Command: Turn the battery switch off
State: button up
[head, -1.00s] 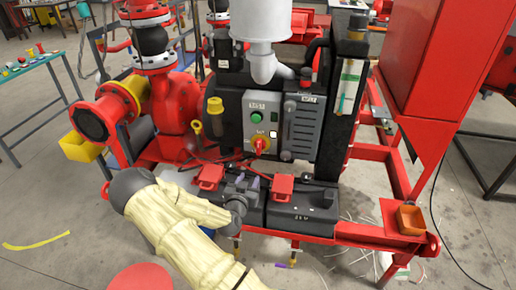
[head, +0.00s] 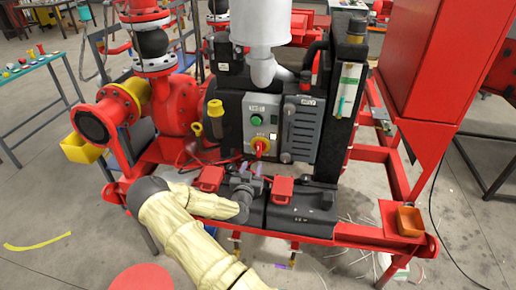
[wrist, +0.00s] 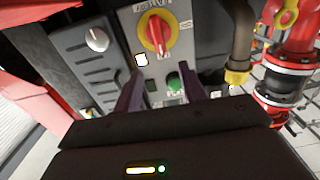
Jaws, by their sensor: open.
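The switch (head: 260,146) is a red rotary handle on a yellow plate, low on the grey control panel. It also shows in the wrist view (wrist: 156,33), where the picture is turned over and its handle stands roughly upright. My gripper (head: 254,181) is in front of and below the panel, over the black battery boxes. In the wrist view my gripper (wrist: 161,84) has its two dark fingers apart with nothing between them. The switch lies beyond the fingertips, not touched.
A green button (head: 257,119) is above the switch; a grey knob (head: 286,157) sits to its right. Red terminal covers (head: 283,186) sit on the batteries (head: 302,208).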

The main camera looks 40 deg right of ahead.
aim_at(258, 149)
jog(key=p+x, duration=0.2)
jog(key=x, duration=0.9)
jog(key=shift+w+d, duration=0.25)
jog(key=shift+d, duration=0.05)
jog(key=shift+c, duration=0.2)
grip_shut()
